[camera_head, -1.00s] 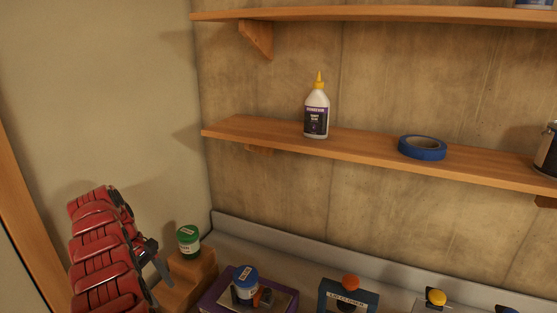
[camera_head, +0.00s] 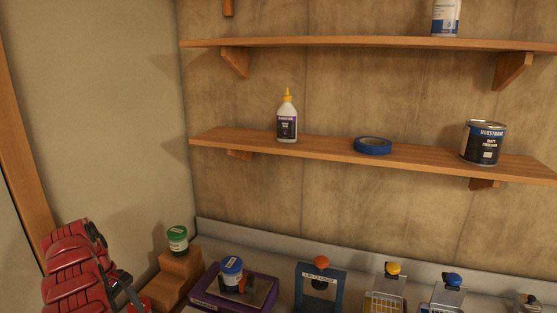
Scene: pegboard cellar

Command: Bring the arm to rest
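My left arm comes in at the lower left as red segments. Its gripper (camera_head: 127,289) shows dark fingers near the bottom edge, left of the wooden step block. I cannot tell whether the fingers are open or shut, and no held object shows. My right gripper is out of the picture.
A wooden step block (camera_head: 170,278) carries a green-lidded jar (camera_head: 177,239). A purple box (camera_head: 210,297) bears a blue-lidded jar (camera_head: 231,269). Several small stands line the counter. The shelf (camera_head: 330,158) holds a glue bottle (camera_head: 287,118), blue tape (camera_head: 373,146) and a can (camera_head: 483,142).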

